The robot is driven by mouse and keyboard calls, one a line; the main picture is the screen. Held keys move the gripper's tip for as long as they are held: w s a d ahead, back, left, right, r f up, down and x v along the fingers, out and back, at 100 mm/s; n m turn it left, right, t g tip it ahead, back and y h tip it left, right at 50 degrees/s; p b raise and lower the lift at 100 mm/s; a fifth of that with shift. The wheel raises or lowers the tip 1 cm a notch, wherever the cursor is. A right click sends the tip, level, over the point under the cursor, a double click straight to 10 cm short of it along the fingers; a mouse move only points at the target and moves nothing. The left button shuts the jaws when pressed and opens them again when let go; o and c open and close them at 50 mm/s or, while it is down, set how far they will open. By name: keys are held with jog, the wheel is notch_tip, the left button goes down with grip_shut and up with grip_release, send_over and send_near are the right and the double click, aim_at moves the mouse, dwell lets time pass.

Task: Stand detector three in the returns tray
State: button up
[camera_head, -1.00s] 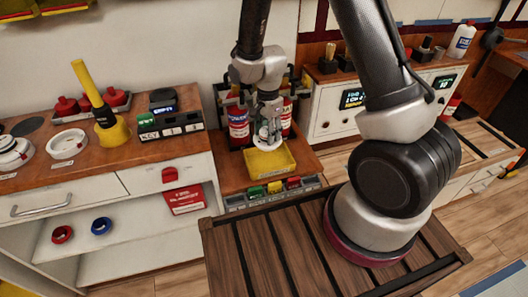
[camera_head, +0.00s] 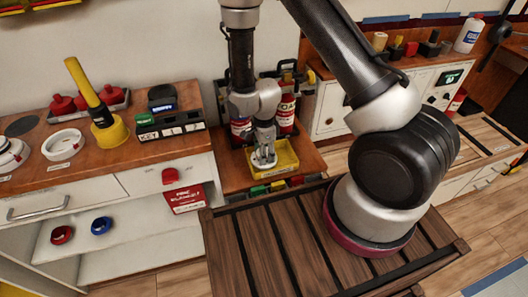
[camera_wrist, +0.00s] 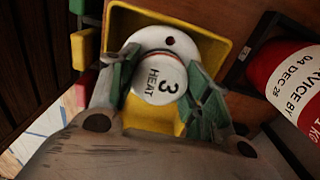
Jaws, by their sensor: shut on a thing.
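Detector three (camera_wrist: 160,78), a white round detector marked "3 HEAT" with a small dark red dot on its base, is between the green-padded fingers of my gripper (camera_wrist: 165,88). My gripper (camera_head: 264,158) is shut on it, over the yellow returns tray (camera_head: 287,165). In the wrist view the yellow tray (camera_wrist: 222,46) surrounds the detector on the visible sides. The detector is low in or just above the tray; whether it touches the floor is hidden by the fingers.
Red extinguishers (camera_head: 286,112) stand close behind the tray; one (camera_wrist: 290,85) is just right of my gripper in the wrist view. Coloured blocks (camera_head: 277,187) sit in front of the tray. A yellow-handled tool (camera_head: 95,105) stands on the left counter.

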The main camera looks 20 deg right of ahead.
jog(key=shift+f, duration=0.15)
jog(key=o, duration=1.1)
jog(key=shift+c, duration=0.2)
jog(key=d+r+n+t, duration=0.1)
jog(key=d+r+n, duration=0.1)
jog(key=r, duration=1)
jog(key=d+r+n, duration=0.2)
jog(key=r, duration=0.9)
jog(key=s+d+r+n+t, duration=0.1)
jog(key=s+d+r+n, duration=0.5)
jog(key=s+r, duration=0.3)
jog(key=s+d+r+n+t, duration=0.2)
jog(key=s+d+r+n, duration=0.4)
jog(key=s+r+n, duration=0.2)
jog(key=v, duration=0.4)
jog(key=shift+s+d, duration=0.35)
